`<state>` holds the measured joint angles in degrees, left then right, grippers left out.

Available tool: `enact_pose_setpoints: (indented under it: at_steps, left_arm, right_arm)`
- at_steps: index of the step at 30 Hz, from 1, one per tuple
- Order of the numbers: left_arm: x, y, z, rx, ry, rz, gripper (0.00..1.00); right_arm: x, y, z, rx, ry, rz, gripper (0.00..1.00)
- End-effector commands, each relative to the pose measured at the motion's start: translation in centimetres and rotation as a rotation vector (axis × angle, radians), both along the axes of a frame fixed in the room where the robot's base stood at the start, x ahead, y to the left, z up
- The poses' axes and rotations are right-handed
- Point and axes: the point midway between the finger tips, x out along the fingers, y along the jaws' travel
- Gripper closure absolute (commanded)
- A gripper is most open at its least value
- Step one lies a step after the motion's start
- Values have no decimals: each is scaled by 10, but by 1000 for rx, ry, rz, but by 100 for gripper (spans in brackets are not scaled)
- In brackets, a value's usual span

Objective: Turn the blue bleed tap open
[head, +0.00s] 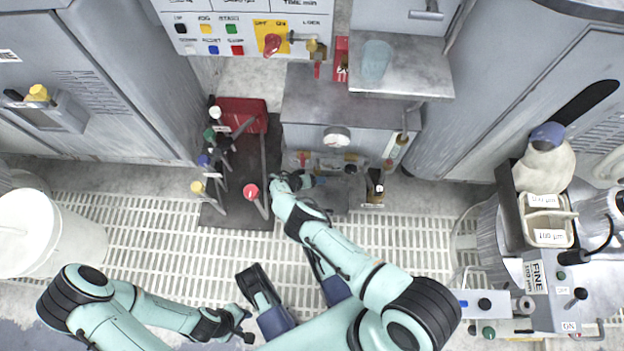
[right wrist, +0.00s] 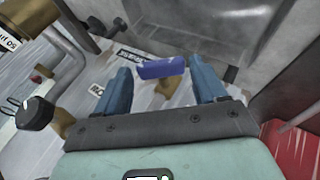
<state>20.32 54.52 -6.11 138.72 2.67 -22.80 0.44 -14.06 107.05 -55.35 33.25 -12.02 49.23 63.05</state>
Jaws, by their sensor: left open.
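The blue bleed tap (right wrist: 160,69) shows in the right wrist view as a short blue handle on a brass stem. My right gripper (right wrist: 163,84) is open, with one blue finger on each side of the handle and a visible gap on both sides. I cannot tell how far the handle lies beyond the fingertips. In the head view my right gripper (head: 288,181) is at the front of the grey cabinet, small and partly hidden, and I cannot pick out the tap clearly there. My left gripper (head: 243,325) is open and empty over the floor at the bottom.
A bent grey pipe with a black knob (right wrist: 34,113) stands left of my right gripper. A stand with several coloured knobs (head: 215,160) is left of the right hand. A white bucket (head: 40,235) stands at far left. The grated floor (head: 140,230) is clear between.

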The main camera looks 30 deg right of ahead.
Motion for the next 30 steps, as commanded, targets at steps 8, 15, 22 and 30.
enact_pose_setpoints:
  at_steps: [8, 15, 22, 30]
  left_arm:
    - [0, 0, 0, 0, 0, 0, 57]
    - [0, 0, 0, 0, 0, 0, 57]
    - [0, 0, 0, 0, 0, 0, 57]
    - [0, 0, 1, 0, 0, 0, 57]
  right_arm:
    - [0, 0, 0, 0, 0, 0, 15]
    - [0, 0, 1, 18, -11, 0, 15]
    - [-2, -2, 3, 93, -56, -2, 15]
    - [-5, -7, 5, 247, -149, -6, 15]
